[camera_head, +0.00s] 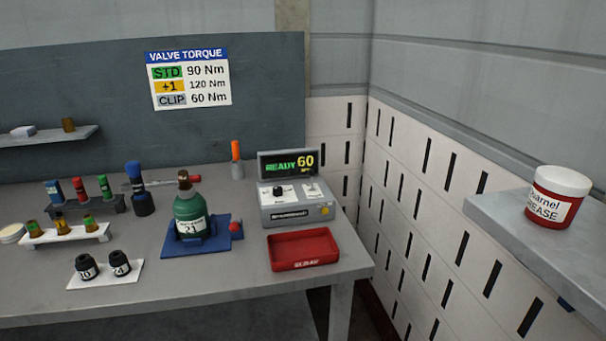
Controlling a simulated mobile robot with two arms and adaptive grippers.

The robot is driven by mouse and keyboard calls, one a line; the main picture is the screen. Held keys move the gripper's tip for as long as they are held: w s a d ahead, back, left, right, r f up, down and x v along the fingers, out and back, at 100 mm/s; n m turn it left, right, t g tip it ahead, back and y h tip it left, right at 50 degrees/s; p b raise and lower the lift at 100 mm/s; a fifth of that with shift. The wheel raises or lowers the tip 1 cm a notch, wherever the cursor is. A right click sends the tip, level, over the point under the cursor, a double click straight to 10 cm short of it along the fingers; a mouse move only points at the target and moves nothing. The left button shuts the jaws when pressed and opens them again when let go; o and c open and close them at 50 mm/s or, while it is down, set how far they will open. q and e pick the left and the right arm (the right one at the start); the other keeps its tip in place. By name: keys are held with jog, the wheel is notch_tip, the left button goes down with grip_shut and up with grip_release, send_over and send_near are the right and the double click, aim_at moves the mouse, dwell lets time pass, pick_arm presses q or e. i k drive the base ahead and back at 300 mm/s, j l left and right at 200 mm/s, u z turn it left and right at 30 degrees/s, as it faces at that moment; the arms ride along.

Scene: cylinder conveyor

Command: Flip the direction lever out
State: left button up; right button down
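No part clearly reads as a direction lever. A grey control box (294,211) at the back right of the bench has a black knob (278,191), a small light switch plate (312,190) and a yellow button (325,210). A green cylinder (188,208) marked 21 stands upright in a blue holder (172,246), with a red knob (236,227) at the holder's right. A dark tool with a blue top (137,185) stands behind it to the left. Neither of my grippers is in view.
A red tray (303,261) sits in front of the box. Two black sockets (86,267) and racks of small coloured parts (80,206) are at left. An orange-topped item (236,152) stands behind. A grease tub (560,187) is on the right shelf (500,210).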

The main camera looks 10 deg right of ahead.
aim_at(311, 172)
jog(key=i+j+z, duration=0.1)
jog(key=j, duration=0.3)
jog(key=i+j+z, duration=0.15)
jog(key=j, duration=0.25)
jog(key=i+j+z, duration=0.1)
jog(key=j, duration=0.35)
jog(key=i+j+z, duration=0.1)
jog(key=j, duration=0.35)
jog(key=i+j+z, duration=0.15)
jog(key=j, duration=0.3)
jog(key=i+l, duration=0.05)
